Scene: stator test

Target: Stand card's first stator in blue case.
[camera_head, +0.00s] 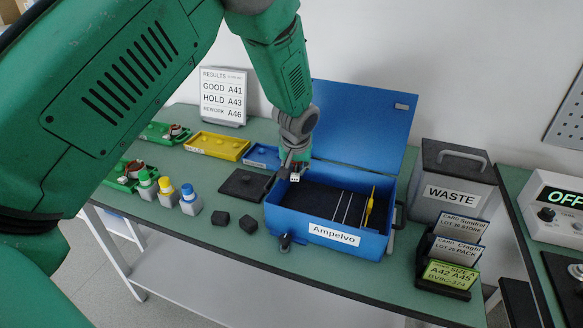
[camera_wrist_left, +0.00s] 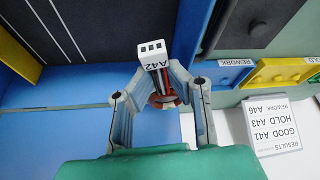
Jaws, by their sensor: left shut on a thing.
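My left gripper (camera_head: 294,166) is shut on a stator (camera_head: 295,178), held over the left part of the blue case (camera_head: 283,219). In the left wrist view the gripper (camera_wrist_left: 158,72) grips the stator, whose white end is marked A42 (camera_wrist_left: 154,57). Its reddish coil shows partly between the fingers. The blue case is labelled Ampelvo and its lid (camera_head: 362,120) stands open. Its dark floor (camera_wrist_left: 75,25) has thin pale lines across it. A yellow piece (camera_head: 369,208) stands at its right end. The yellow-green card (camera_head: 451,273) reads A42 A45. My right gripper is out of view.
Left of the case are a dark plate (camera_head: 246,184), dark blocks (camera_head: 220,218), coloured-cap bottles (camera_head: 190,200), a yellow tray (camera_head: 217,146) and green trays with parts. A results sign (camera_head: 223,95) stands behind. A waste bin (camera_head: 452,180) and card holders stand at right.

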